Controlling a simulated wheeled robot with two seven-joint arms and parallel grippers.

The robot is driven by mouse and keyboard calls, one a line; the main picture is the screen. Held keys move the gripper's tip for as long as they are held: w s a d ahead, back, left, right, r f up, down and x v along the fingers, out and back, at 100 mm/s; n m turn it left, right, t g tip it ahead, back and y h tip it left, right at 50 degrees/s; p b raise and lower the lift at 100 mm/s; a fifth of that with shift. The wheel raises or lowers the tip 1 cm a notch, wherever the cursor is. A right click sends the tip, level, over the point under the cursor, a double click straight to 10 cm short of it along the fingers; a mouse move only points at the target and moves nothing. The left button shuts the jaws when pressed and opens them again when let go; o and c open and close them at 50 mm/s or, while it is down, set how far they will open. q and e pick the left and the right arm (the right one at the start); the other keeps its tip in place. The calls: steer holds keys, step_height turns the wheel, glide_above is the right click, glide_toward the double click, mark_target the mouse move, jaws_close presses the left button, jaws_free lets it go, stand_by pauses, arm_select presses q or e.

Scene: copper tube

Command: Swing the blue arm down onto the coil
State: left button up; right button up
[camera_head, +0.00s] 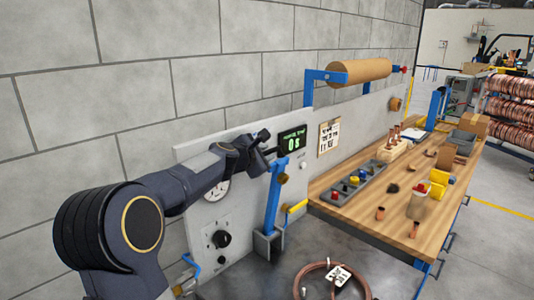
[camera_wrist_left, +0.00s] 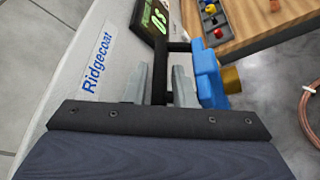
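The blue arm (camera_head: 273,195) stands close to upright in a bracket beside the grey panel, with a brass-coloured knob on its side. In the left wrist view its blue upper end (camera_wrist_left: 208,76) carries a black handle bar (camera_wrist_left: 160,80). My left gripper (camera_head: 264,142) is at the top of the blue arm. In the left wrist view the fingers (camera_wrist_left: 162,86) stand apart on either side of the handle bar, with narrow gaps visible. The copper coil (camera_head: 308,270) lies on the dark table at the bottom, with a white tag on it; its edge shows in the wrist view (camera_wrist_left: 306,110). My right gripper is out of view.
A panel (camera_head: 205,240) with a green display (camera_head: 292,140), gauge and knob stands behind my left arm, close to the gripper. A wooden bench (camera_head: 345,215) with a parts tray, yellow bins and copper pieces lies to the right. A paper roll (camera_head: 360,71) hangs above.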

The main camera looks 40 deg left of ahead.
arm_select(q)
steer(key=shift+w+f, duration=0.1)
steer(key=shift+w, duration=0.25)
jaws_close()
steer(key=shift+f, duration=0.1)
